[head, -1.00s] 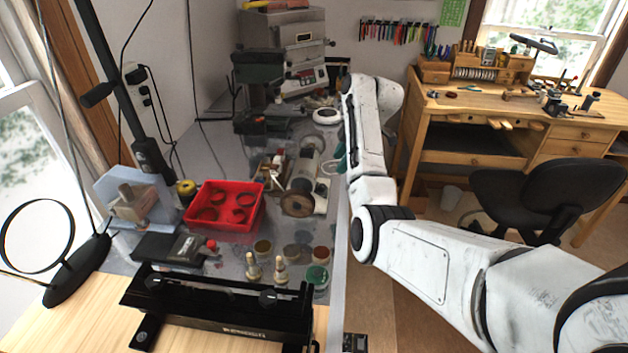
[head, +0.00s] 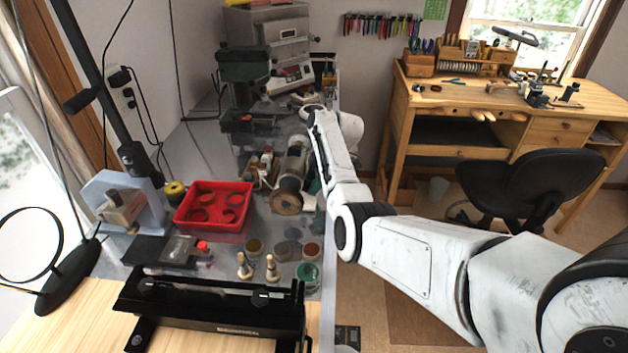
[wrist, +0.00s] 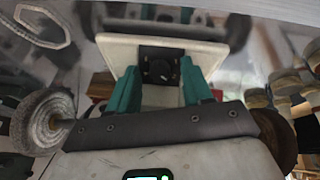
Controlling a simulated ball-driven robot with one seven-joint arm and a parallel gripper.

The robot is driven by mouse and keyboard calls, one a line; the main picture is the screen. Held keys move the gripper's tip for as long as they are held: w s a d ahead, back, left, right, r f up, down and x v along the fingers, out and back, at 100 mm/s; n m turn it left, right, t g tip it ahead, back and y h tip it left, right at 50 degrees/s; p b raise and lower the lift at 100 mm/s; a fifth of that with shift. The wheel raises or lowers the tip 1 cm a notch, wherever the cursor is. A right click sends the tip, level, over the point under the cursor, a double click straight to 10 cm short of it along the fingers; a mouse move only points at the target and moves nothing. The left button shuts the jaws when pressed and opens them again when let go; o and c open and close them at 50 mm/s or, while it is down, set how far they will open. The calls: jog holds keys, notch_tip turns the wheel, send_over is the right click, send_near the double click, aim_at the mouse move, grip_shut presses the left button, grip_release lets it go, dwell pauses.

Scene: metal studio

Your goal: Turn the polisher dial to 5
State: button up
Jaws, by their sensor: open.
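The polisher (head: 295,165) stands on the grey bench near its right edge, partly hidden by my arm in the head view. Its brown wheel (head: 286,201) faces the camera. My gripper (wrist: 159,77) is open, with one teal finger on each side of the dial in the picture. Contact with the dial cannot be told. The fingers are mostly hidden in the head view.
A grey fuzzy wheel (wrist: 42,120) is at the left in the wrist view. A red tray (head: 213,206), several small jars and a black rack (head: 215,305) are in front of the polisher. A chair (head: 530,190) stands right of the bench.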

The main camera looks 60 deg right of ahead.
grip_shut()
dwell(0.3)
dwell(0.3)
